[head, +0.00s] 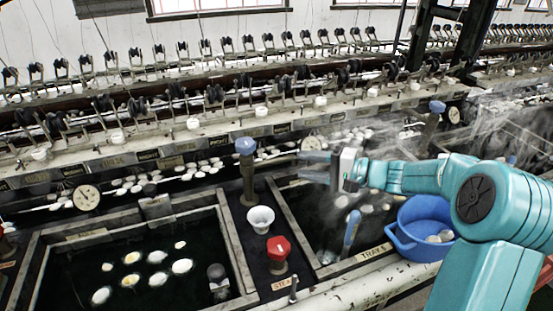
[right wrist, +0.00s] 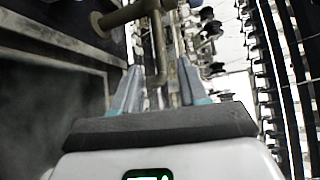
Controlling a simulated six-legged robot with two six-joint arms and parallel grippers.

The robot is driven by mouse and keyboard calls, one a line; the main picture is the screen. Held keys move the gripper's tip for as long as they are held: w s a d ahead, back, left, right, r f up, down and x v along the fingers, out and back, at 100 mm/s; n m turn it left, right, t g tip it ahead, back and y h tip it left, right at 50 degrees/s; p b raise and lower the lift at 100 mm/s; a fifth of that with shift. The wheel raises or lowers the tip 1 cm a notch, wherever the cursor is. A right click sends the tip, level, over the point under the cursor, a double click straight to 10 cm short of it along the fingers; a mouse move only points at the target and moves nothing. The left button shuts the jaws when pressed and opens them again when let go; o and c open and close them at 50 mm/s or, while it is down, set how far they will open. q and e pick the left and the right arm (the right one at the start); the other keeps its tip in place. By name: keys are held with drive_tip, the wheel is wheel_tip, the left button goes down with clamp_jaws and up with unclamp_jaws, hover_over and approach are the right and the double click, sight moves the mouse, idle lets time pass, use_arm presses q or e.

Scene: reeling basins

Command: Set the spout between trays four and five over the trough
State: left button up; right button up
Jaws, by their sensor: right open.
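A dark upright spout pipe (head: 248,186) with a blue knob (head: 246,146) stands on the divider between two trays. The near right tray bears a "TRAY" label (head: 374,253); its number is hard to read. My right gripper (head: 300,165) is open and empty, pointing left, a short way right of this pipe and apart from it. In the right wrist view, a brownish pipe (right wrist: 128,14) crosses ahead of my open fingers (right wrist: 159,64). Where the spout's outlet points is unclear in the head view. I cannot identify the trough with certainty. My left gripper is not in view.
A red knob (head: 278,248) and a white bowl (head: 260,220) sit on the divider. The left tray (head: 238,262) holds several cocoons; the right one steams. A blue basin (head: 408,245) stands below my right arm. Another blue-knobbed spout (head: 432,130) stands behind it. Reeling machinery lines the back.

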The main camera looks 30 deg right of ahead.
sight(281, 161)
drive_tip(key=x, duration=0.7)
drive_tip(key=shift+p, duration=0.3)
drive_tip(key=shift+w+a, duration=0.3)
drive_tip(key=shift+a, duration=0.05)
drive_tip(key=shift+w+f, duration=0.1)
drive_tip(key=shift+w, duration=0.2)
drive_tip(key=shift+s, duration=0.1)
clamp_jaws()
